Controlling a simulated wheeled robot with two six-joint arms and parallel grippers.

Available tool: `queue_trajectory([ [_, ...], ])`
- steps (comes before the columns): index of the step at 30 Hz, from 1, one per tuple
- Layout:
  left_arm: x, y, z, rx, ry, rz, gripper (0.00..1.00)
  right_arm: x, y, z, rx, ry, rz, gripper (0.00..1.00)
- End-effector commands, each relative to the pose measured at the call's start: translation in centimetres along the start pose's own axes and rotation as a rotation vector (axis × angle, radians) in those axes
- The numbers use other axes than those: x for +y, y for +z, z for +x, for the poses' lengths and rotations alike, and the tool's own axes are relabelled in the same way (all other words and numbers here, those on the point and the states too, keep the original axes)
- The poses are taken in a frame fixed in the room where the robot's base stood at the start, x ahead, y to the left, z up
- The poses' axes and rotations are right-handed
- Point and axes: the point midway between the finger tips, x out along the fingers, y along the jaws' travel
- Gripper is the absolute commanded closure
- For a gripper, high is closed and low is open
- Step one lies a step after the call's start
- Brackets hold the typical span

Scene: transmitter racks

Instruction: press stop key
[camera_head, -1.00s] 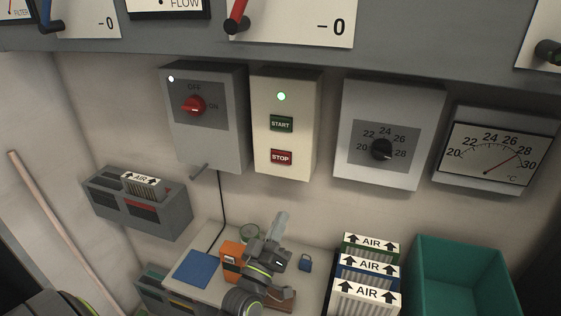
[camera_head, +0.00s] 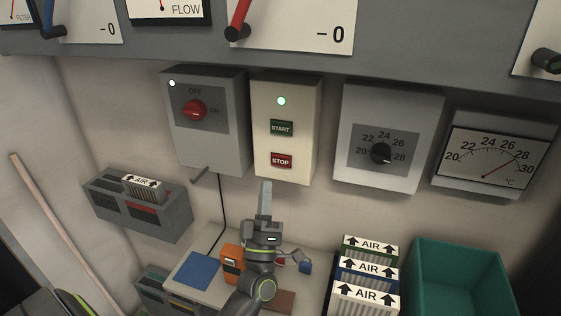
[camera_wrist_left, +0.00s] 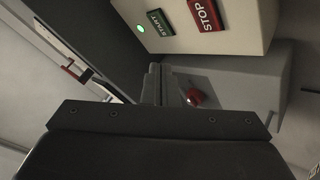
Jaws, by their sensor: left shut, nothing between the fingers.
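The red STOP key (camera_head: 281,160) is on the front of a cream box (camera_head: 262,110), below the green START key (camera_head: 281,128) and a lit green lamp (camera_head: 281,101). My left gripper (camera_head: 266,186) is shut and empty, pointing up, with its tips a little below the box's lower edge in the head view and apart from the key. In the left wrist view the STOP key (camera_wrist_left: 206,14) is at the top, beyond the shut fingers (camera_wrist_left: 152,84), with the START key (camera_wrist_left: 160,23) to its left. My right gripper is not in view.
A grey box with a red rotary knob (camera_head: 194,110) hangs left of the cream box. A dial box (camera_head: 382,154) and a thermometer (camera_head: 495,158) hang to the right. Below are AIR filters (camera_head: 369,270), a green bin (camera_head: 462,280), an orange item (camera_head: 231,258) and a blue pad (camera_head: 200,271).

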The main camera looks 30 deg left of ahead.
Motion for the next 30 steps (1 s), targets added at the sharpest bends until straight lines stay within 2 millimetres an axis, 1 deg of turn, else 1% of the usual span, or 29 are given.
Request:
queue_trajectory([
  [1,-0.3,0.4,0.6,0.0,0.002,0.0,1.0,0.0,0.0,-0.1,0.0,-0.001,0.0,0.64],
  [9,-2.3,2.3,3.3,0.0,0.002,0.001,1.0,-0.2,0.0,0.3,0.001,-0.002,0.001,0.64],
  [15,-3.3,3.3,4.5,0.0,0.001,0.0,1.0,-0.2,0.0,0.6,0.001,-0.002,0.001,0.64],
  [21,-3.6,3.6,5.0,0.0,0.0,0.0,1.0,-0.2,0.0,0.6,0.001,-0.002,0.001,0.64],
  [30,-3.6,3.6,5.0,0.0,-0.001,0.0,1.0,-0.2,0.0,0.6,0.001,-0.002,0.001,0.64],
])
